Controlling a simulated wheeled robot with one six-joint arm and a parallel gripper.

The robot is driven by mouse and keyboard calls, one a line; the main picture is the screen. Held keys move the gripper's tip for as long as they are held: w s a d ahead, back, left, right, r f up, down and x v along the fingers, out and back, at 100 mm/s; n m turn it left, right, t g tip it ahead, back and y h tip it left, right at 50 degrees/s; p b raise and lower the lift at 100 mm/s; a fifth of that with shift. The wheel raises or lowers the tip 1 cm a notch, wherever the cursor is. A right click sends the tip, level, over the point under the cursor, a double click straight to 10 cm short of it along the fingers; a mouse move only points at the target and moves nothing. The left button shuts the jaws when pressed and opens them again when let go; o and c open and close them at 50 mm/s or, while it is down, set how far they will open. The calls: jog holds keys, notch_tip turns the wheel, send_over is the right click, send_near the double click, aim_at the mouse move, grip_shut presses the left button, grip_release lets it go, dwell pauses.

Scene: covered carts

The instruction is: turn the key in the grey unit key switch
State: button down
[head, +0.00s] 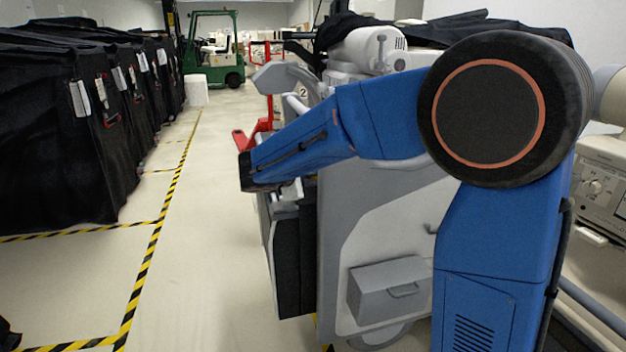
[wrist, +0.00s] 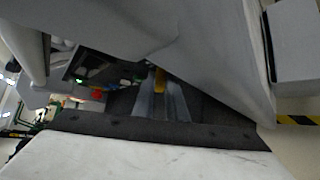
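The grey unit (head: 390,235) stands in the middle of the head view, with a light grey side panel and a small box low on it. It also fills the top of the wrist view (wrist: 215,50) as a large grey surface, close to the camera. I cannot make out the key switch or a key in either view. My blue arm reaches left across the unit, and its dark end hides what lies behind. My gripper (wrist: 162,103) shows in the wrist view as two narrow grey fingers in shadow. A small yellow piece appears at their far end; I cannot tell whether they touch it.
Black covered carts (head: 60,130) line the left side. A green forklift (head: 222,50) and a red pallet jack (head: 262,130) are at the back. Yellow-black tape (head: 150,250) marks the floor, and the aisle left of the unit is clear. A beige machine (head: 598,185) stands at right.

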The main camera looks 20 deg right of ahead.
dwell(0.3)
jog(key=shift+s+f+m+t+h, duration=0.1)
jog(key=shift+f+m+t+h, duration=0.2)
jog(key=shift+m+t, duration=0.5)
jog(key=c, duration=1.7)
grip_release()
jog(key=shift+r, duration=0.1)
